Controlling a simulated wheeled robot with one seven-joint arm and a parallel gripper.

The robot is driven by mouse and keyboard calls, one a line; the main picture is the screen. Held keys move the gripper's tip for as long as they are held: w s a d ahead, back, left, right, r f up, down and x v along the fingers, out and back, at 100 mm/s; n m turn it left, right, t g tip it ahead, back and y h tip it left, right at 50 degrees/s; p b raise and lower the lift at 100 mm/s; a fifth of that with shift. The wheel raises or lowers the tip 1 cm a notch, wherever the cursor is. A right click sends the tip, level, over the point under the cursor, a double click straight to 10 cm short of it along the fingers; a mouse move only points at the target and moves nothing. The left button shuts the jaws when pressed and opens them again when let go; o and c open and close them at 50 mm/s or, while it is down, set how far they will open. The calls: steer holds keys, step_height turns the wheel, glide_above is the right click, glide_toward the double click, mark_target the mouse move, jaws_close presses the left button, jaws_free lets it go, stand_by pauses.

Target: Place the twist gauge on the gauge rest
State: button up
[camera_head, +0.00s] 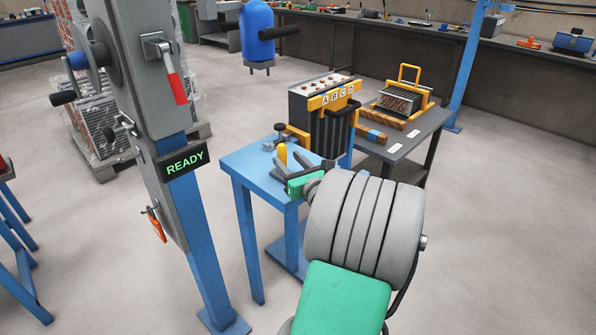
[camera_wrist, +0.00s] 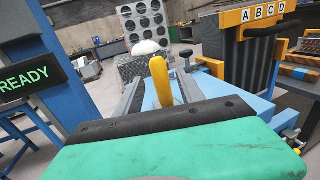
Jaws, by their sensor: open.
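A yellow upright piece (camera_head: 282,154), likely the twist gauge's handle, stands at the near side of the blue table (camera_head: 252,160). It also shows in the wrist view (camera_wrist: 160,78), tapering downward, its lower end hidden by my gripper's body. My gripper (camera_head: 301,162) is open, with its dark fingers spread over the table. In the wrist view the yellow piece appears between the two fingers (camera_wrist: 160,92), with gaps on both sides; I cannot tell whether it touches anything. I cannot clearly make out the gauge rest.
A dark finned unit with a yellow ABCD plate (camera_head: 333,98) stands close behind my gripper. A small clamp (camera_head: 279,138) is on the blue table. A grey column with a READY display (camera_head: 185,162) rises at left. A dark table (camera_head: 419,133) holds a yellow-handled carrier (camera_head: 402,98).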

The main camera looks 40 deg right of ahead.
steer(key=v, duration=0.8)
steer(key=w+a+f+n+g+y, duration=0.2)
steer(key=a+f+n+g+y, duration=0.15)
steer(key=a+n, duration=0.4)
steer(key=w+a+f+n+g+y, duration=0.2)
steer(key=a+f+n, duration=0.2)
steer(key=a+n, duration=0.35)
steer(key=w+a+f+n+g+y, duration=0.2)
steer(key=a+f+n+g, duration=0.1)
steer(key=a+n, duration=0.45)
steer(key=s+a+n+g+h, duration=0.1)
steer(key=s+a+n+g, duration=0.2)
steer(key=s+a+n, duration=0.2)
steer(key=s+a+n+g+h, duration=0.1)
steer(key=s+a+n+g, duration=0.2)
steer(key=n, duration=0.8)
steer(key=s+a, duration=0.2)
steer(key=s, duration=0.2)
steer(key=shift+s+f+n, duration=0.35)
steer(key=shift+f, duration=0.05)
